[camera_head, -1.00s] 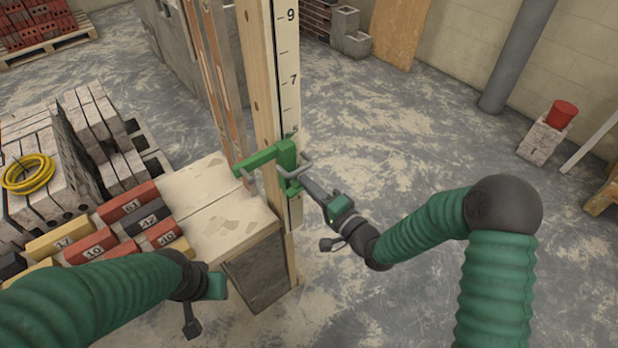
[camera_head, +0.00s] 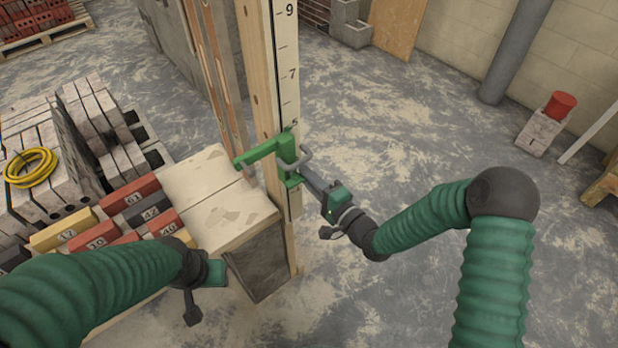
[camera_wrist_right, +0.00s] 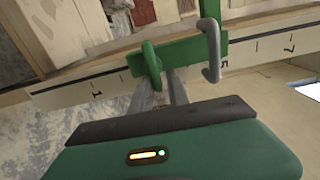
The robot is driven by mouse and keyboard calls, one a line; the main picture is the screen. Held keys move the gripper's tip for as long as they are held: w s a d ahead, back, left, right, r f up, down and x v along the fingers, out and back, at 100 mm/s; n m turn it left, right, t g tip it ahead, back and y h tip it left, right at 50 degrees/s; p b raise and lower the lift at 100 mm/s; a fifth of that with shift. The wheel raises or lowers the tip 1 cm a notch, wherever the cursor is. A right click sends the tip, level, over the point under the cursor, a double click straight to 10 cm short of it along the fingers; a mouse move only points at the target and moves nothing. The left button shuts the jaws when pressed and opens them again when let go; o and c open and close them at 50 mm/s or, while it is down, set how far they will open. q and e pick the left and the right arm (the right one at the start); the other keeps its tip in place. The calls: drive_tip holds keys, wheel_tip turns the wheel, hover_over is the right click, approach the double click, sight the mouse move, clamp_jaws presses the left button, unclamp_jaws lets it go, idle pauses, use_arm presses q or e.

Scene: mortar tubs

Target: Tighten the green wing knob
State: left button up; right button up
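A green clamp (camera_head: 268,150) with a grey bent handle (camera_head: 303,160) sits on the tall wooden post, near the 5 mark of its scale. In the right wrist view the green wing knob (camera_wrist_right: 151,64) stands in front of the clamp's green bar (camera_wrist_right: 185,52), left of the grey handle (camera_wrist_right: 212,50). My right gripper (camera_head: 303,175) is at the clamp from the right. Its two fingers (camera_wrist_right: 162,88) are close together at the knob, the left one overlapping it; their grip is unclear. My left gripper (camera_head: 217,272) is low beside the block's front, its fingers not distinguishable.
A pale-topped block (camera_head: 215,195) stands left of the post. Numbered bricks (camera_head: 133,200), grey slabs and a yellow hose coil (camera_head: 30,167) lie further left. The floor behind my right arm is open.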

drive_tip(key=shift+o, duration=1.1)
drive_tip(key=shift+a, duration=0.1)
drive_tip(key=shift+s, duration=0.1)
drive_tip(key=v, duration=1.6)
drive_tip(key=shift+s+d+p, duration=0.25)
drive_tip(key=shift+s+p, duration=0.05)
drive_tip(key=shift+p, duration=0.15)
drive_tip(key=shift+f, duration=0.1)
